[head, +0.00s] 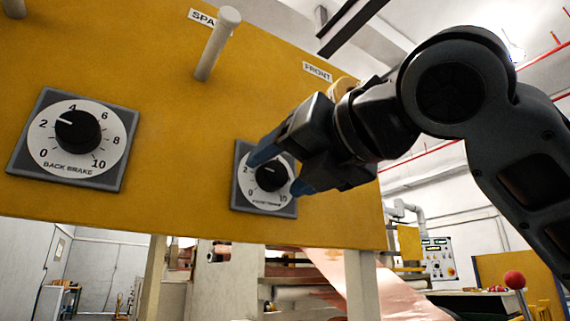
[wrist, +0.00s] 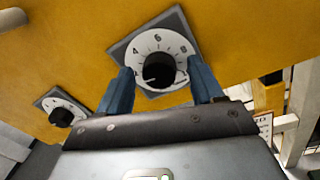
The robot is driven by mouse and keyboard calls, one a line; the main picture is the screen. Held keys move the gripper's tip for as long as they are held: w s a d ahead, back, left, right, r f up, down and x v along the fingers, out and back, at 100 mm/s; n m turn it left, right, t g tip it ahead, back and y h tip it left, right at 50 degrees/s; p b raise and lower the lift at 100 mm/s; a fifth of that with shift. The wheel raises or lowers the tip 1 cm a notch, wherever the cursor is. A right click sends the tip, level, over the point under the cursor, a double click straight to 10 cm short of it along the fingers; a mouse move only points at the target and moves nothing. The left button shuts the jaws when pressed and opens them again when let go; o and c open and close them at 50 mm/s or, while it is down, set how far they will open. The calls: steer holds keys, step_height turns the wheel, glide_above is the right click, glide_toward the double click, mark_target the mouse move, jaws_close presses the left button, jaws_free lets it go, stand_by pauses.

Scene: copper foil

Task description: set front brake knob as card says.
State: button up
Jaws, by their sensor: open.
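The front brake knob (head: 271,178) is a round black knob on a white numbered dial with a grey square plate, on the yellow panel. It also shows in the wrist view (wrist: 160,69), where its white pointer mark points to the lower left, short of the 4; the exact number is hidden or too small to read. My gripper (head: 275,177) is open, with its blue fingers on either side of the knob and a gap to each side. In the wrist view the fingers (wrist: 161,88) stand in front of the dial's lower part.
A pale peg (head: 217,44) sticks out above, between the dials. A FRONT label (head: 317,71) is at the panel's top right. Copper foil (head: 375,285) runs below the panel.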

steer(key=shift+a, duration=0.1)
steer(key=c, duration=1)
steer(key=m, duration=0.5)
steer(key=shift+f+m, duration=0.1)
steer(key=shift+m, duration=0.2)
steer(key=shift+c, duration=0.3)
steer(key=o, duration=1.1)
steer(key=shift+c, duration=0.2)
steer(key=b+v, duration=0.1)
steer(key=v, duration=0.6)
steer(key=shift+s+d+f, duration=0.15)
steer(key=shift+s+d, duration=0.15)
